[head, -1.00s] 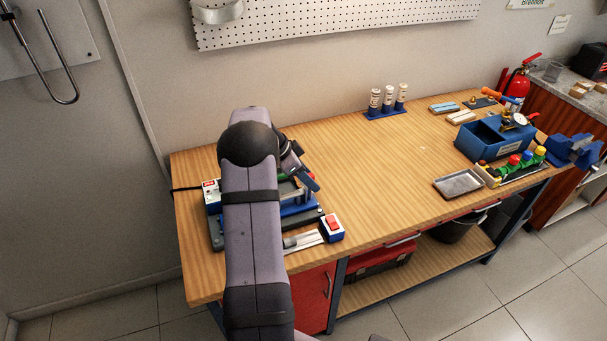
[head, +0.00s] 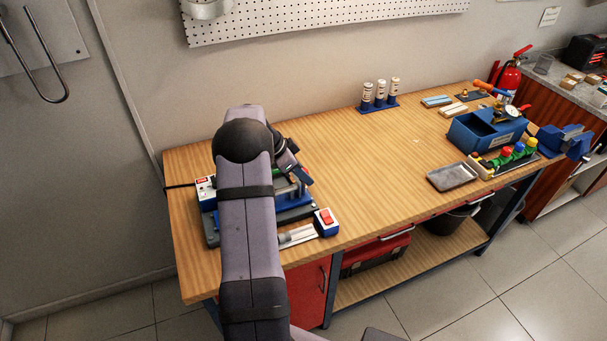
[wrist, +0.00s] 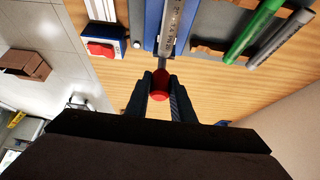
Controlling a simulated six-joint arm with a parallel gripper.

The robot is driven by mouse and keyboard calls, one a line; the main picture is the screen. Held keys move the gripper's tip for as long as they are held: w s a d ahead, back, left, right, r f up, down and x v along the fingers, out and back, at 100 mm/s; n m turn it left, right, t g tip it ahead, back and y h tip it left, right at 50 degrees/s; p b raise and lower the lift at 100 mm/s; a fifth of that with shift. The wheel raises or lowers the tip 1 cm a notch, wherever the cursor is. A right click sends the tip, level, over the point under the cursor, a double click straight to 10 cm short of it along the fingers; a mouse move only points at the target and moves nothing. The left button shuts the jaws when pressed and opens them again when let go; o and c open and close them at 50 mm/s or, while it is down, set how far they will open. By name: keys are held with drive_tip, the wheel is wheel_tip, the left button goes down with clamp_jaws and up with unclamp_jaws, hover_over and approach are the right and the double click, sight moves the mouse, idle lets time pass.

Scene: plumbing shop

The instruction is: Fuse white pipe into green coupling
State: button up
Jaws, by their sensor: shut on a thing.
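My gripper (wrist: 160,92) is shut on a red knob (wrist: 160,82) at the near end of the fusion machine in the wrist view. A blue rail (wrist: 153,22) with a printed grey-white bar or pipe (wrist: 173,22) runs away from the knob. A green tube (wrist: 254,28) and a pale printed pipe (wrist: 281,38) lie side by side to the right. I cannot tell which piece is the coupling or whether any are joined. In the head view my arm hides much of the machine, whose dark base (head: 212,231) sits at the bench's left end; my gripper's fingertips are hidden there.
A white-and-blue switch box with a red rocker (head: 326,222) stands beside the machine; it also shows in the wrist view (wrist: 101,46). A grey tray (head: 453,176), a blue bin (head: 487,134) and a vise (head: 565,141) are at the right. The bench middle (head: 370,150) is clear.

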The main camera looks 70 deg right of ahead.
drive_tip(key=shift+w+a, duration=0.1)
drive_tip(key=shift+w+a+b, duration=0.95)
drive_tip(key=shift+b, duration=0.2)
drive_tip(key=shift+w+a+f, duration=0.1)
drive_tip(key=shift+f, duration=0.05)
idle(5.4)
